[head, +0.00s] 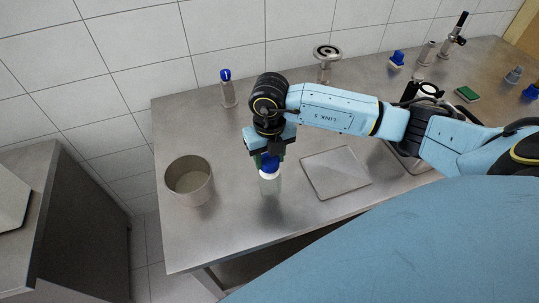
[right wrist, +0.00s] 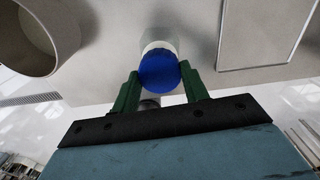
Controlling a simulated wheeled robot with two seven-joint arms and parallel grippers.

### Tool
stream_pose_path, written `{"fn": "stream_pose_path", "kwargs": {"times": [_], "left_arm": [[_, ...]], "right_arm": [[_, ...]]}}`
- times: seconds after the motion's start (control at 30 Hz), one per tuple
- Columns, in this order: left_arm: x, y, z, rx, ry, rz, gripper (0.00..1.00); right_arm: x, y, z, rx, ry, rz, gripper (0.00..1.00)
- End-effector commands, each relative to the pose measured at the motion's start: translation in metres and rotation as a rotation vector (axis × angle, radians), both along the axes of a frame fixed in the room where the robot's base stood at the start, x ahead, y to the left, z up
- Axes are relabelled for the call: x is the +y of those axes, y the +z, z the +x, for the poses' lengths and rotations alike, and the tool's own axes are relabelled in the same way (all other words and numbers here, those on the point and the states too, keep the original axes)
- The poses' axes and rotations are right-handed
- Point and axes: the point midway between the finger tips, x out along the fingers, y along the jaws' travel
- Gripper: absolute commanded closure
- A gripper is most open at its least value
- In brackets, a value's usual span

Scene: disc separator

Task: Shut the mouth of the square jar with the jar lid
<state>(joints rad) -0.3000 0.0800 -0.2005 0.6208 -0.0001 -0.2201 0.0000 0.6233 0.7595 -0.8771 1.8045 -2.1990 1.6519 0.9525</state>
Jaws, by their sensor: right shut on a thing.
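The jar lid is blue (head: 268,163) and sits between the fingers of my right gripper (head: 267,157), which points down. It also shows in the right wrist view (right wrist: 159,70), with the green fingers on both sides of it. The square jar (head: 270,187) is pale and see-through with a white upper part, and stands on the steel counter directly below the lid. In the right wrist view the jar's white part (right wrist: 158,38) shows just behind the lid. I cannot tell whether the lid is seated or only touching. My left gripper is not in view.
A round beige pot (head: 190,192) stands left of the jar, and a flat square plate (head: 336,173) lies to its right. A blue-topped bottle (head: 228,93) and a metal stand (head: 325,70) are at the back. A green sponge (head: 467,94) lies far right. The counter's front edge is close.

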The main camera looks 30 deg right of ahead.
Motion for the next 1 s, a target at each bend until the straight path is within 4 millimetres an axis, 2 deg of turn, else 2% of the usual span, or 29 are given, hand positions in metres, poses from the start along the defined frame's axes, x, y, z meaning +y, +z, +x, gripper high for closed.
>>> {"fn": "stream_pose_path", "kwargs": {"times": [0.53, 1.0], "left_arm": [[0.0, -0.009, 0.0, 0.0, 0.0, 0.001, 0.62], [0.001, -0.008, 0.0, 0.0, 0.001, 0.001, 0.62]], "right_arm": [[0.0, -0.011, 0.0, 0.001, 0.0, -0.001, 0.83], [0.0, -0.013, -0.002, 0.008, 0.001, -0.002, 0.83]]}}
